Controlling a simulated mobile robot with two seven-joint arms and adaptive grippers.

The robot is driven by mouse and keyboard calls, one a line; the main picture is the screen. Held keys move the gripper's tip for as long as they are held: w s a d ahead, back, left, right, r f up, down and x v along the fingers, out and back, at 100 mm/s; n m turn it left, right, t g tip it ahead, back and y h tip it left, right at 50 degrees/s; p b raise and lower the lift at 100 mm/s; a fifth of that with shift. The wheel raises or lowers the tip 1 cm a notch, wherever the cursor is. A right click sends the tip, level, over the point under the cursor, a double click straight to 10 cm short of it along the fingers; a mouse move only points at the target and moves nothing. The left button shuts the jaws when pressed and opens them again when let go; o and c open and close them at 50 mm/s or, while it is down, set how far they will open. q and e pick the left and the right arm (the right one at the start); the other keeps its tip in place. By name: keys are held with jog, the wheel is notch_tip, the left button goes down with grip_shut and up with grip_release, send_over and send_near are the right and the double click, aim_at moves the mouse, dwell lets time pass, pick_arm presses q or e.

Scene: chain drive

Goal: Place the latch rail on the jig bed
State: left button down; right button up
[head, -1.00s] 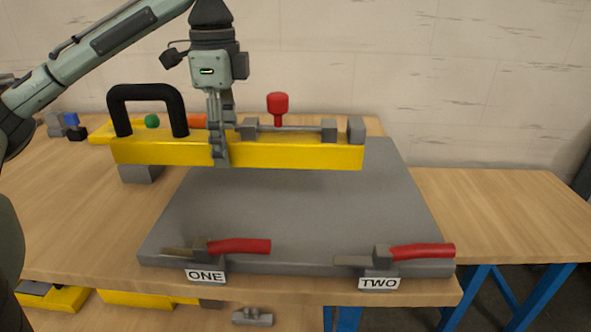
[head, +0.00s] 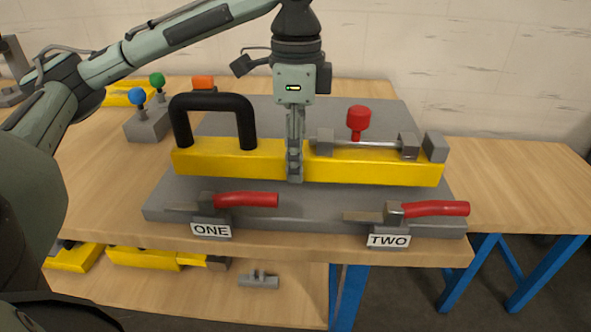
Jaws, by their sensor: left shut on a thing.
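The latch rail is a long yellow bar (head: 370,169) with a black arch handle (head: 214,100) at its left and a red-knobbed bolt (head: 358,120) at its right. My left gripper (head: 295,172) points down and is shut on the rail near its middle. The rail is level and lies across the grey jig bed (head: 325,200), behind the two clamps. I cannot tell whether its underside touches the bed. The rail hides part of the bed behind it. My right gripper is not in view.
Red-handled clamps stand at the bed's front edge, one by label ONE (head: 246,200) and one by label TWO (head: 435,209). A grey block with blue and green knobs (head: 148,124) stands left of the bed. The wooden table (head: 520,170) is clear at right.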

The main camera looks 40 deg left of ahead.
pick_arm(q)
notch_tip(320, 180, down, 3)
jog(key=shift+r, duration=0.15)
jog(key=shift+f, duration=0.25)
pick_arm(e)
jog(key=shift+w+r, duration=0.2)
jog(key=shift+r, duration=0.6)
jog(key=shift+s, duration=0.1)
pick_arm(q)
jog(key=c, duration=0.8)
grip_release()
jog(key=shift+o, duration=0.2)
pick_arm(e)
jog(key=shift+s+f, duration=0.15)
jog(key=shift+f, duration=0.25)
